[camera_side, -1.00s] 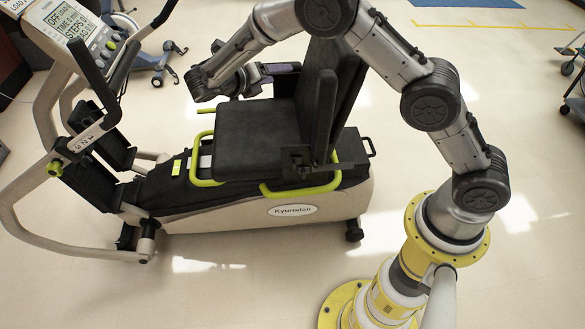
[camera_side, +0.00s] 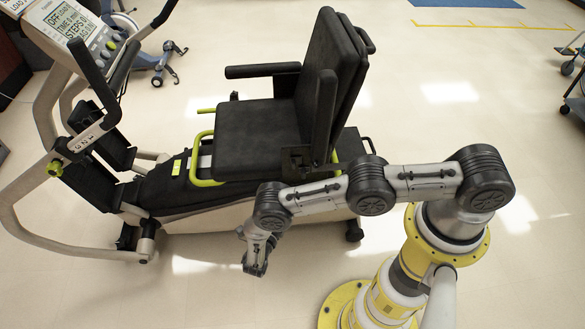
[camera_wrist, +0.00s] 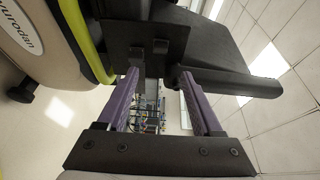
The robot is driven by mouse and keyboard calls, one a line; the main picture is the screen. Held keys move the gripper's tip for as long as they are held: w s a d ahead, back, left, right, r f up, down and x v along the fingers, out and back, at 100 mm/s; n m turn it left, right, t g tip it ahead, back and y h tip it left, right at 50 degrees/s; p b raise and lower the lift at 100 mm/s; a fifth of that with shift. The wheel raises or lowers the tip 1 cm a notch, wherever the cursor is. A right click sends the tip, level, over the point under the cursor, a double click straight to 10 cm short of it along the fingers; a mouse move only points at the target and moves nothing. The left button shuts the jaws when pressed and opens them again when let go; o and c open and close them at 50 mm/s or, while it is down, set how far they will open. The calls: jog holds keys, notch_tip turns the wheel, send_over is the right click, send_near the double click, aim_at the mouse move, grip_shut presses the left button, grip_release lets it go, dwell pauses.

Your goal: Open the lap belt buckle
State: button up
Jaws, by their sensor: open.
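The stepper's black seat (camera_side: 255,135) has an upright backrest (camera_side: 335,65) and two armrests. I cannot make out a lap belt or its buckle in either view. My gripper (camera_side: 254,266) hangs low on the near side of the machine, apart from the seat. In the wrist view my gripper (camera_wrist: 162,75) has two purple fingers spread apart with nothing held between them. Beyond the fingertips is a black side plate (camera_wrist: 150,45) with small brackets, under the seat.
The near armrest (camera_wrist: 230,85) sticks out at the right in the wrist view. A yellow-green rail (camera_side: 205,165) edges the seat. The console (camera_side: 75,25) and handle arms stand at the left. The near floor (camera_side: 210,300) is clear.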

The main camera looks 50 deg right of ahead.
aim_at(293, 167)
jog(key=x, duration=1.3)
jog(key=shift+w+d+r, duration=0.1)
jog(key=shift+w+d, duration=0.1)
jog(key=shift+w, duration=0.05)
grip_shut()
